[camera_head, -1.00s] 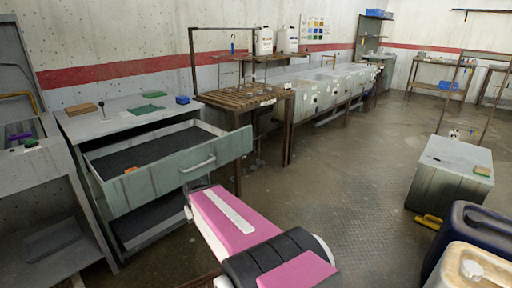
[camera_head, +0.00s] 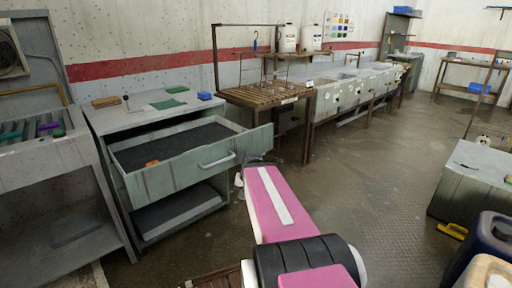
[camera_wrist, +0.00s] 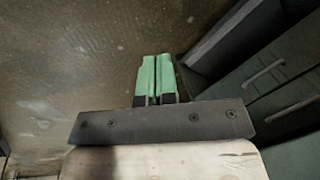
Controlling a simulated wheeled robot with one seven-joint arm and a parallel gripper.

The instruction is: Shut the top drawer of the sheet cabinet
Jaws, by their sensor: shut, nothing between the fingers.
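The grey-green sheet cabinet (camera_head: 135,108) stands at the left in the head view. Its top drawer (camera_head: 180,182) is pulled far out, with a bar handle (camera_head: 217,160) on its front. In the head view my pink arm reaches toward the drawer's right end; the fingers cannot be made out there.
A slatted table (camera_head: 262,95) stands right of the drawer. Grey box (camera_head: 470,185) and jugs (camera_head: 480,245) are at right; floor between is open.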

